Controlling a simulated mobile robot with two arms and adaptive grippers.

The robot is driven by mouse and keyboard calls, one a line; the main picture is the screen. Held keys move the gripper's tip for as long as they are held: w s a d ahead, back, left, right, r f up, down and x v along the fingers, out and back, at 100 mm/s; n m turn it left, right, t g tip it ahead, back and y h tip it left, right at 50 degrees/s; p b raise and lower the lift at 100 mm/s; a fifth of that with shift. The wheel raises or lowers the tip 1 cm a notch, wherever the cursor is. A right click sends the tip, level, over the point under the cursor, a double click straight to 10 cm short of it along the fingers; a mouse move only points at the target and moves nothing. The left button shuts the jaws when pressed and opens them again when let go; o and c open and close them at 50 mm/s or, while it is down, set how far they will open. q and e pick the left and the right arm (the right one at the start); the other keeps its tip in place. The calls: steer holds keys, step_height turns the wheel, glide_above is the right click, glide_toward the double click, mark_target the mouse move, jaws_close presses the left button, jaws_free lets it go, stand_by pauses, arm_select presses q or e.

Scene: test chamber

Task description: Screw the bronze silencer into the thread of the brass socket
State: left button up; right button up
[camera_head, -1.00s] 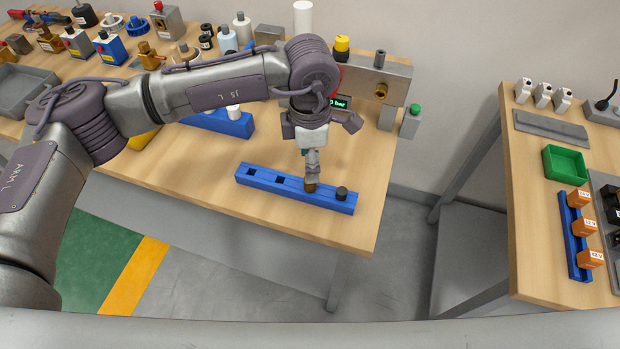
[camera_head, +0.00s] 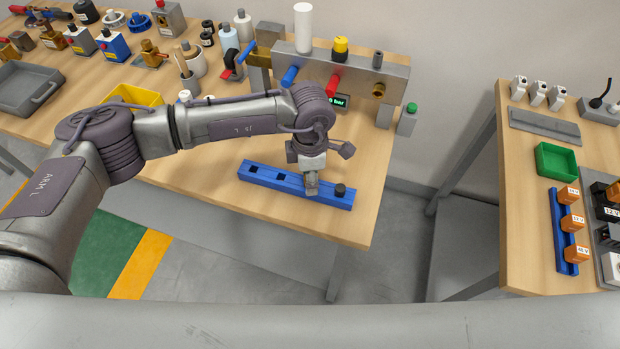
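The brass socket (camera_head: 379,90) sits at the right end of the front of a grey manifold block (camera_head: 350,78), its opening facing me. A blue rack (camera_head: 270,178) with square pockets lies near the table's front edge. A black cap-like part (camera_head: 341,190) stands in its right end. My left gripper (camera_head: 312,187) points down at the pocket left of that part. The bronze silencer is hidden there by the gripper. I cannot tell whether the fingers are closed on it. My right gripper is out of view.
Red (camera_head: 333,86) and blue (camera_head: 291,76) handles stick out from the manifold, with a white cylinder (camera_head: 303,28) on top. A grey box with a green button (camera_head: 409,118) stands at its right. The table right of the rack is clear.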

arm_select(q)
jaws_close()
steer(key=shift+r, duration=0.1)
